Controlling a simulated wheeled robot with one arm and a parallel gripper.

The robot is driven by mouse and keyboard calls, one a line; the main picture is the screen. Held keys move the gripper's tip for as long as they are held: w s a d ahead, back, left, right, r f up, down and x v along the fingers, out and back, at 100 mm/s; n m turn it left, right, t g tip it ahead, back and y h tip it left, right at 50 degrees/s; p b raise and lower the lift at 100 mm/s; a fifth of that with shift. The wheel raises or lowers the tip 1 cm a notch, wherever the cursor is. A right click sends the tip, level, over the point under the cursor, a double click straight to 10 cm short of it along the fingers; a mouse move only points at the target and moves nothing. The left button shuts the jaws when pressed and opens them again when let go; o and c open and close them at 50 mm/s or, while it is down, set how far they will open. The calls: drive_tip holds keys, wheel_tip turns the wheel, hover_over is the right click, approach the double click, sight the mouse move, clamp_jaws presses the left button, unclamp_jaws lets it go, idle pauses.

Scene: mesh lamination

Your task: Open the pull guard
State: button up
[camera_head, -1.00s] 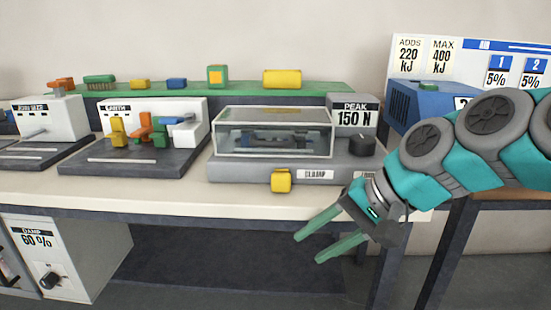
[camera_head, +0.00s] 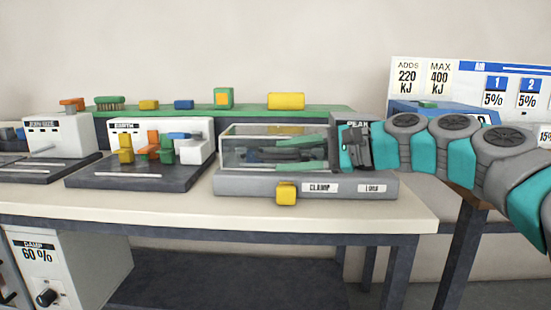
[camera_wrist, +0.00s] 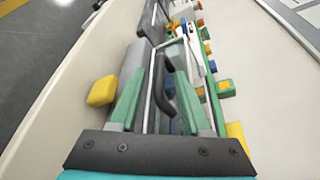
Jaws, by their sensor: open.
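The pull guard (camera_head: 236,153) is a clear box with pale edges on the grey pull tester (camera_head: 235,184), labelled CLAMP and LOAD. Its lid looks level and closed. My gripper (camera_head: 268,153) is open at the guard's right part. Its green fingers show against the clear box; I cannot tell whether they are above it or touching it. In the wrist view my gripper (camera_wrist: 160,77) has its fingers apart, with a dark curved bar (camera_wrist: 167,92) between them. The yellow block (camera_head: 286,193) on the tester's front also shows in the wrist view (camera_wrist: 102,91). My wrist hides most of the PEAK display.
A dark fixture (camera_head: 130,180) with coloured clips stands left of the tester. A green shelf (camera_head: 340,112) with coloured blocks runs behind. A blue unit (camera_head: 430,107) stands at right behind my arm.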

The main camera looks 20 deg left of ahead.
drive_tip(key=shift+x, duration=1.55)
drive_tip(key=shift+f, duration=0.1)
clamp_jaws()
